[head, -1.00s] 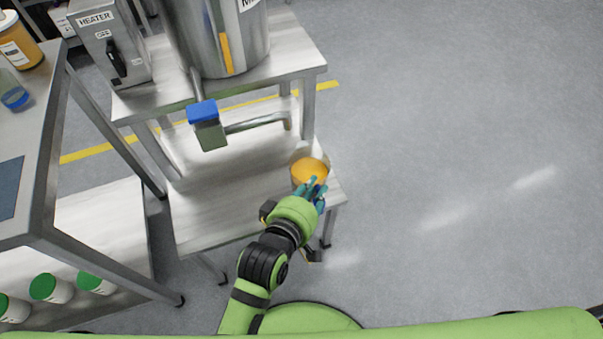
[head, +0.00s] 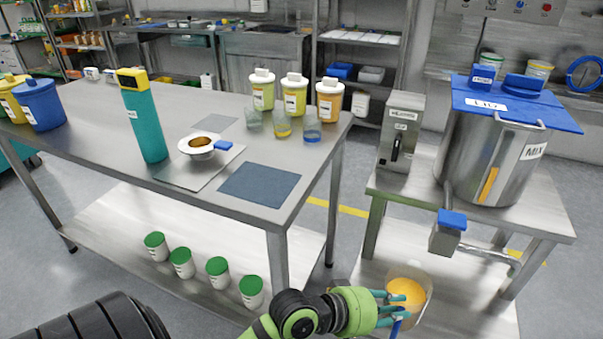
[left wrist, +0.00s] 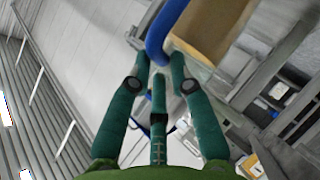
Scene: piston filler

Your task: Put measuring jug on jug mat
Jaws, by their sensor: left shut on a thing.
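The measuring jug (head: 408,291) is a clear vessel with orange contents, at the bottom right of the head view. My left gripper (head: 388,310) is shut on its blue handle. In the left wrist view the blue handle (left wrist: 158,38) passes between the teal fingers (left wrist: 158,85), with the jug's tan side (left wrist: 208,28) behind it. The jug shows in front of the tank stand's lower shelf; I cannot tell its height above it. A flat dark blue mat (head: 260,186), likely the jug mat, lies bare on the big table's near right corner. My right gripper is not in view.
The steel table (head: 95,135) also holds a teal bottle (head: 146,125), a bowl (head: 199,146) on a grey plate, several small beakers and lidded jars. The tank stand (head: 553,225) carries a mixing tank (head: 480,160); its blue-topped valve (head: 447,235) juts out above the jug.

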